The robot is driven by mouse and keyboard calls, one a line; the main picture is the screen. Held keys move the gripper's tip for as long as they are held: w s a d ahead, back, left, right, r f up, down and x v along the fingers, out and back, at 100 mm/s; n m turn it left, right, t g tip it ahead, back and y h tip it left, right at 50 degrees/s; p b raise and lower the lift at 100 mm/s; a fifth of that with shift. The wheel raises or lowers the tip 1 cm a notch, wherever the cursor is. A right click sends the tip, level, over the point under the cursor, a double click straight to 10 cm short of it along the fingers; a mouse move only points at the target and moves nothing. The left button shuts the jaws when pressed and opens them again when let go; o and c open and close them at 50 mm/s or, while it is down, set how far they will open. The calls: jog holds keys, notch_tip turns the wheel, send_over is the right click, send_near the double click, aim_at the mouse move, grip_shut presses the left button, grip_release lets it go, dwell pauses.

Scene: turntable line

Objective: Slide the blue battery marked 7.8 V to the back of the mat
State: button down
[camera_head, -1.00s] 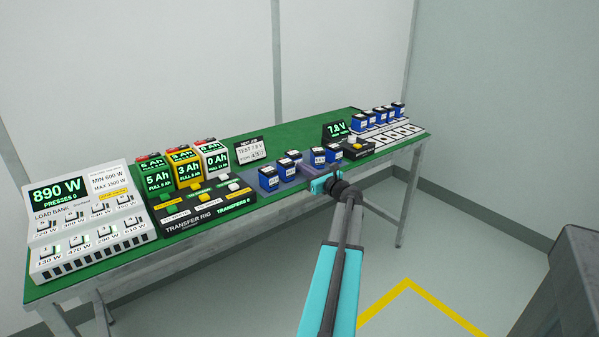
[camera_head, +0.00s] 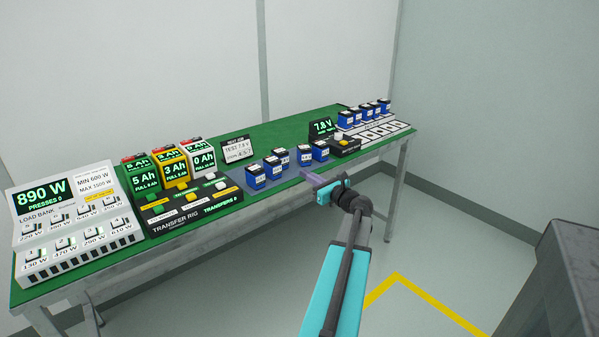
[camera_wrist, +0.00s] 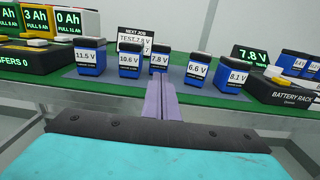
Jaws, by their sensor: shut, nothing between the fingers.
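The blue 7.8 V battery (camera_wrist: 159,60) stands upright in the middle of a row in the wrist view, farther back than its neighbours. It also shows at the back of the group in the head view (camera_head: 281,157). The 10.6 V battery (camera_wrist: 129,61) stands to its left and the 6.6 V battery (camera_wrist: 196,70) to its right. They stand on a blue-grey mat (camera_head: 234,181); its back edge is hard to make out. My gripper (camera_head: 307,177) is shut and empty near the mat's front, pointing at the 7.8 V battery and apart from it.
The 11.5 V (camera_wrist: 87,58) and 8.1 V (camera_wrist: 234,76) batteries stand at the row's ends. A job card (camera_head: 237,149) is behind. The transfer rig (camera_head: 190,212) is left; a tester display (camera_head: 323,127) and battery rack (camera_head: 372,141) are right.

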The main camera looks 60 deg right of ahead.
jog(key=v, duration=0.4)
jog(key=shift+s+a, duration=0.15)
jog(key=shift+s, duration=0.1)
